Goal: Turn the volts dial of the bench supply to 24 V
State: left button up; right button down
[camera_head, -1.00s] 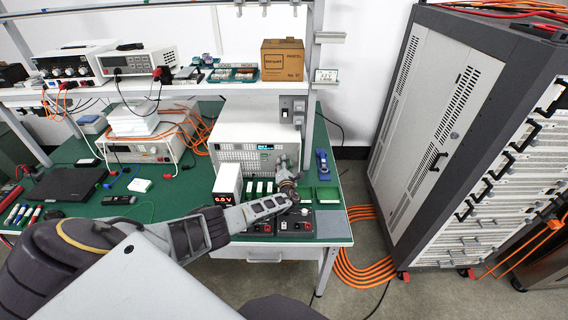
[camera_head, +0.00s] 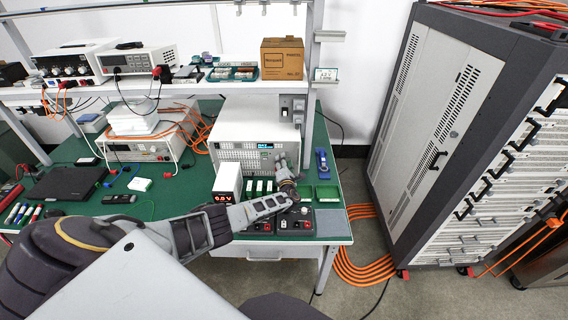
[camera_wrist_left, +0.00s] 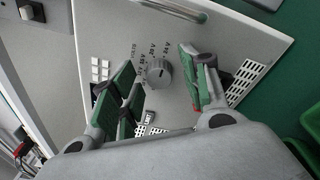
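The bench supply (camera_head: 240,128) is a pale box with a lit blue display and a grille, standing on the green bench. Its grey volts dial (camera_wrist_left: 158,72) shows in the left wrist view, ringed by printed volt marks; I cannot tell surely which mark it points at. My left gripper (camera_wrist_left: 162,88) is open, with one green-padded finger on each side of the dial and gaps between. In the head view my left gripper (camera_head: 283,165) is at the supply's lower right front and hides the dial. My right gripper is not in view.
A white meter with red digits (camera_head: 228,182) stands left of my left wrist. Small black boxes with red knobs (camera_head: 294,222) lie below my wrist. A blue tool (camera_head: 321,160) and green trays (camera_head: 327,193) are to the right. The overhead shelf (camera_head: 200,90) bears instruments.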

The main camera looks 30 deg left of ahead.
pick_arm(q)
jog(key=shift+s, duration=0.1)
dwell(0.3)
jog(key=v, duration=1.1)
jog(key=shift+s+d, duration=0.3)
dwell(0.5)
dwell(0.4)
jog(key=shift+f, duration=0.1)
